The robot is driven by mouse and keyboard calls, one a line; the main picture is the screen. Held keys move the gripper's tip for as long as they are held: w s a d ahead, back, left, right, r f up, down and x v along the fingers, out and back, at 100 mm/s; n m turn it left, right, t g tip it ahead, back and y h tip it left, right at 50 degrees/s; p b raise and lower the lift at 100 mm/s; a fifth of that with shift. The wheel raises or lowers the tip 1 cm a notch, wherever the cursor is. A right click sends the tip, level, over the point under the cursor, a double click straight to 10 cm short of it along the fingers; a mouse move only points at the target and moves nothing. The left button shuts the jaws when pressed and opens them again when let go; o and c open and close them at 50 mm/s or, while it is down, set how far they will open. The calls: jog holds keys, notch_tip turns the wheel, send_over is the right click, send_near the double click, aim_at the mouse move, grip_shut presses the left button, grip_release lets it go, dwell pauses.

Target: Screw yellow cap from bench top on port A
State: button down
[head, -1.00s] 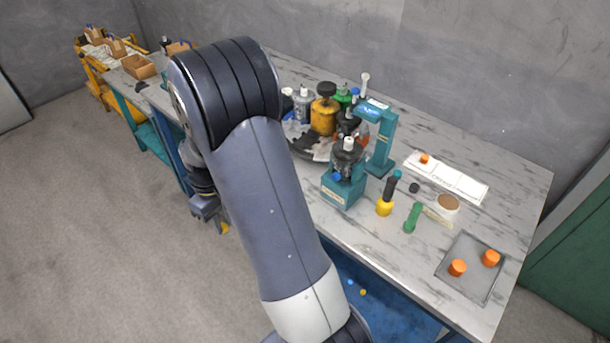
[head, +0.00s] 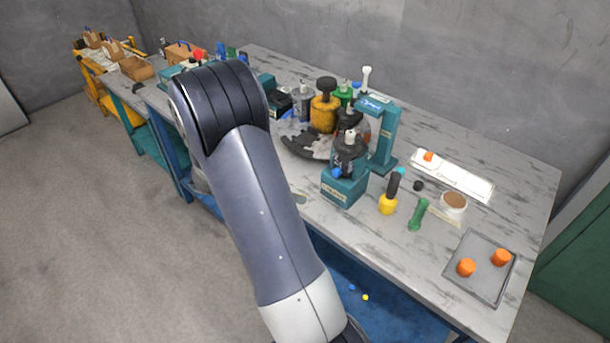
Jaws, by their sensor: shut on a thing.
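The hydraulic motor, a dark body (head: 347,158), stands upright in a teal fixture (head: 343,190) on the marbled bench top (head: 335,222). A blue cap (head: 337,172) shows low on its front side. I cannot make out which port is A. My gripper is hidden behind my own arm, which crosses the left half of the head view. I cannot see the yellow cap on the bench top or in my gripper.
A teal press-like stand (head: 384,140) rises behind the motor. A yellow-based tool (head: 388,204) and green tool (head: 418,214) lie to its right. A grey tray (head: 479,280) holds two orange caps (head: 466,267). Small blue and yellow bits (head: 365,297) lie below the bench.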

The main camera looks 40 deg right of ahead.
jog(key=shift+w+d+r+n+t+h+b, duration=0.1)
jog(key=shift+d+r+n+t+h+b, duration=0.7)
jog(key=shift+d+h, duration=0.75)
jog(key=shift+w+d+r+n+t+h+b, duration=0.1)
jog(key=shift+d+r+n+t+h+b, duration=0.8)
jog(key=shift+d, duration=1.1)
jog(key=shift+d+r+n+t+h+b, duration=0.45)
jog(key=shift+d+n+t+h, duration=0.45)
jog(key=shift+d+n+h, duration=0.65)
jog(key=shift+d+m, duration=0.3)
jog(key=shift+m, duration=0.05)
jog(key=shift+p, duration=0.5)
jog(key=shift+d, duration=0.3)
